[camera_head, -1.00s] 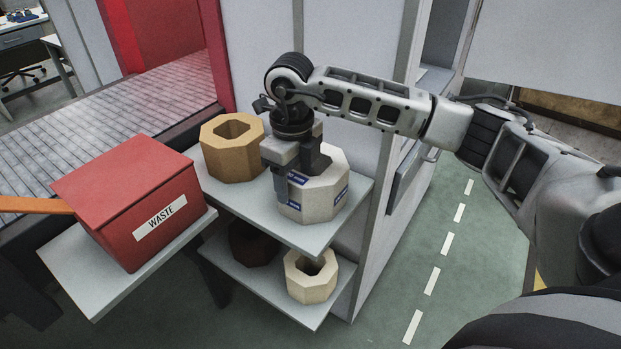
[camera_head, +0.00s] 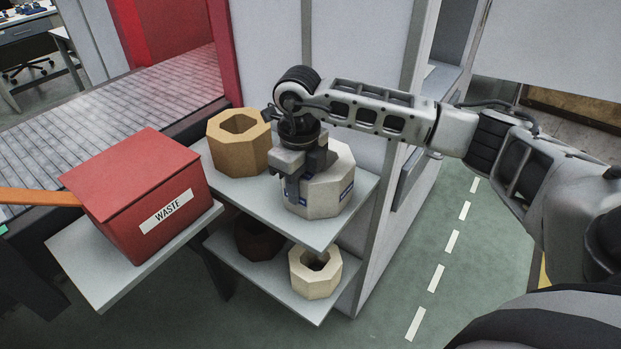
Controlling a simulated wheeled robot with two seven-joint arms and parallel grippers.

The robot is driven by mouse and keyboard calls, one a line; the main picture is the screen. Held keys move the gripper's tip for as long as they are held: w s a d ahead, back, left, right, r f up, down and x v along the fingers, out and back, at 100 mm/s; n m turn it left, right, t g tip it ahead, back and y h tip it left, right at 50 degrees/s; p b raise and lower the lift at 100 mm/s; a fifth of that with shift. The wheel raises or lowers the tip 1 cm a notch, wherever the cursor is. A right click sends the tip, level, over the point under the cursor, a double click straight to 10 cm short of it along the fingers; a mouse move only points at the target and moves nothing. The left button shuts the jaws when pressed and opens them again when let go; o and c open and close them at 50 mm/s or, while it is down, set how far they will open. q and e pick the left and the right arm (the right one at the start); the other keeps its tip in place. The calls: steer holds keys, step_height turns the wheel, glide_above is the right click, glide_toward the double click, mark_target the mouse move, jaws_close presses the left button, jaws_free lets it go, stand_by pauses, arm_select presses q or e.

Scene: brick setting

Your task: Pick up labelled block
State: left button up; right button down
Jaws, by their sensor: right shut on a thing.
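The labelled block is a cream octagonal block (camera_head: 327,192) with blue-and-white labels, at the right of the upper shelf (camera_head: 240,188). My right gripper (camera_head: 296,192) comes down over it from above and is shut on its near left wall. One finger shows on the outer face; the other is hidden behind the gripper body. The gripper covers part of the block's top and one label. I cannot tell whether the block touches the shelf. My left gripper is not in view.
A tan octagonal block (camera_head: 238,155) stands left on the same shelf. The lower shelf (camera_head: 270,288) holds a cream block (camera_head: 314,281) and a dark red block (camera_head: 258,240). A red WASTE box (camera_head: 128,183) stands on a side shelf. A wall panel stands behind.

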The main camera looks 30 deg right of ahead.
steer(key=shift+r, duration=0.25)
